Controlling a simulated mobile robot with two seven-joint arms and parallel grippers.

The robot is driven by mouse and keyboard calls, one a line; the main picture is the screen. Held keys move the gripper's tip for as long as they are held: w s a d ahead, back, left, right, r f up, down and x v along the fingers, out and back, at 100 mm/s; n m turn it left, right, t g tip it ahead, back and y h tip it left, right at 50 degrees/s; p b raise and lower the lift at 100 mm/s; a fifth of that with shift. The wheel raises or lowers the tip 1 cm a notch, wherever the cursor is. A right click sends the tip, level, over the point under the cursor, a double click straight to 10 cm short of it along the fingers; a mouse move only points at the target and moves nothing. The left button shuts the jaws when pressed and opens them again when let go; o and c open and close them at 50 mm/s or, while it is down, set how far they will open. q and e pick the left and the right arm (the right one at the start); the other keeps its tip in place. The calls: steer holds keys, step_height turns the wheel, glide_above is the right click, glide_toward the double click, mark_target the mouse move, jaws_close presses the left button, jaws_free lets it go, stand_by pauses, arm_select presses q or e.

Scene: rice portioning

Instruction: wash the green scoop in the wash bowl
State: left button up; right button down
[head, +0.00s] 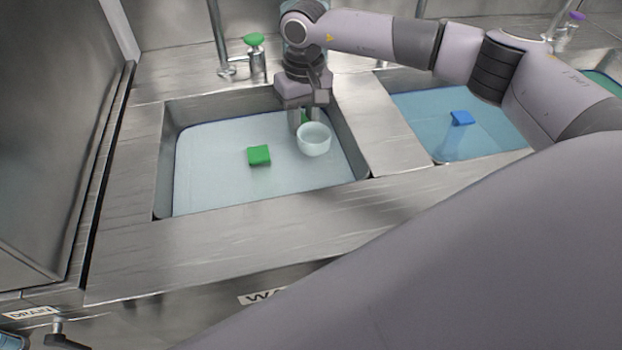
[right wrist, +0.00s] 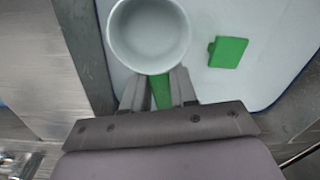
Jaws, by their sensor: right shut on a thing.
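The green scoop has a pale round cup (head: 314,140) and a green handle. My right gripper (head: 301,118) points down and is shut on the handle, with the cup just in front of the fingers. In the right wrist view the green handle (right wrist: 161,92) sits between the two fingertips, and the cup (right wrist: 149,35) opens toward the camera. The scoop is over the right part of the wash bowl (head: 167,160), a steel sink with pale water. I cannot tell whether the cup touches the water. My left gripper is out of view.
A green sponge (head: 259,155) lies in the pale water left of the scoop. A green-handled tap (head: 254,40) stands behind. Steel rims surround both sinks.

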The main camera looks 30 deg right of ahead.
mark_target(303, 120)
steer(key=shift+r+p, duration=2.1)
steer(key=shift+r, duration=1.8)
steer(key=shift+s, duration=0.1)
